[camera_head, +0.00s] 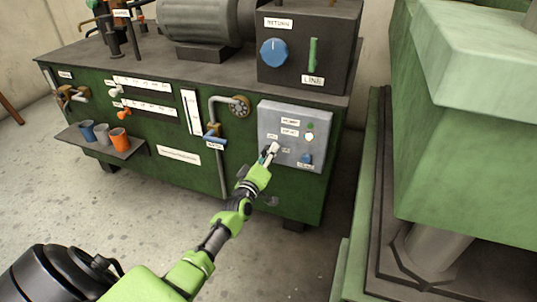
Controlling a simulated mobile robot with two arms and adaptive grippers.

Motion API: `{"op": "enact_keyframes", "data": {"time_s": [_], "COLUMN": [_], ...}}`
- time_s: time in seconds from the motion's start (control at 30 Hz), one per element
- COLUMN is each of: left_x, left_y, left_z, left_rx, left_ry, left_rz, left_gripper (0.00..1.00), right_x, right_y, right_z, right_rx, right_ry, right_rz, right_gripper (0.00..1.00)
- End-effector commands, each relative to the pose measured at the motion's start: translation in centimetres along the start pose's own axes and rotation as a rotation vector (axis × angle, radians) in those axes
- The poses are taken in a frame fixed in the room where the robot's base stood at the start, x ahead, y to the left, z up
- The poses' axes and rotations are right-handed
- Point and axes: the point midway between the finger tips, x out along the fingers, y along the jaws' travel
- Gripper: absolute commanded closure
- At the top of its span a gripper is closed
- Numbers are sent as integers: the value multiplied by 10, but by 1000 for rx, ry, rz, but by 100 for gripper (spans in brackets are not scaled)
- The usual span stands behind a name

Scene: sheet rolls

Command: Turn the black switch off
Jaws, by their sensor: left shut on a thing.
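A grey control panel (292,133) sits on the front of the green machine, at its right end. My left arm reaches up from the bottom left, and my left gripper (270,152) is at the panel's lower left part. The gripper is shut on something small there. The black switch cannot be made out; the gripper covers that spot. My right gripper is not in view.
A dark box with a blue dial (273,52) stands on the machine top. A blue-handled valve (215,136) and pipe are left of the panel. Cups (101,134) stand on a small shelf (82,141). A large green machine (465,130) fills the right side. Bare floor lies in front.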

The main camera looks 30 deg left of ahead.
Motion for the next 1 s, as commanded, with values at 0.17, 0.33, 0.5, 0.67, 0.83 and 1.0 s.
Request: {"op": "enact_keyframes", "data": {"time_s": [0.17,0.33,0.5,0.67,0.83,1.0], "left_x": [0,0,0,-11,-41,-78], "left_y": [-1,0,0,-1,-1,-1], "left_z": [1,0,0,2,2,1], "left_rx": [-4,-2,-2,-3,-4,-2], "left_ry": [-1,0,0,-1,-2,-2], "left_rz": [-2,-1,-1,-1,-2,-3], "left_gripper": [51,49,49,49,49,49], "right_x": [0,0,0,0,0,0], "right_y": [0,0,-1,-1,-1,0], "right_z": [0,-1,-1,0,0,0], "right_rx": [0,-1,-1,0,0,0], "right_ry": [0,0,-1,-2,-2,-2], "right_rz": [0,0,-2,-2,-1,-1], "right_gripper": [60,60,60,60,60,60]}}
